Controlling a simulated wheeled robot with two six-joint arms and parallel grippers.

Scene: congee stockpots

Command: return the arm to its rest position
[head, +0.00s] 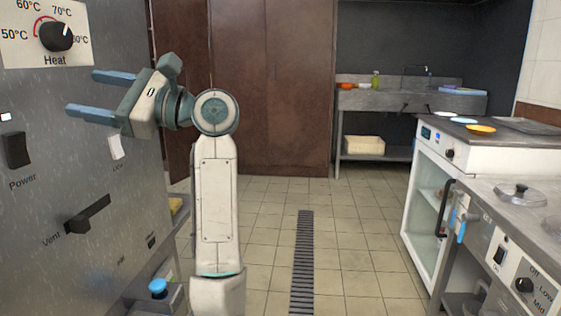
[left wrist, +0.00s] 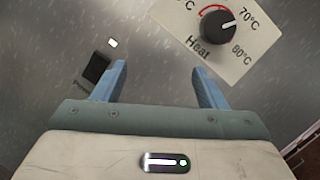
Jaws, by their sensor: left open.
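My left gripper (head: 101,94) is raised in front of the grey metal panel (head: 115,215) at the left of the head view. Its two blue fingers are apart, with nothing between them. In the left wrist view the open fingers (left wrist: 160,85) point at the panel, below and left of the black Heat knob (left wrist: 212,28). The Heat knob (head: 56,36) also shows at the top left of the head view, above the gripper. Whether the fingertips touch the panel is hard to tell; they look apart from it. My right gripper is not in view.
The panel also carries a black Power switch (head: 16,150), a white switch (head: 116,147) and a Vent lever (head: 88,215). A counter with a lidded pot (head: 521,195) stands at the right. A sink (head: 410,98) is at the back. The tiled floor (head: 350,235) between is clear.

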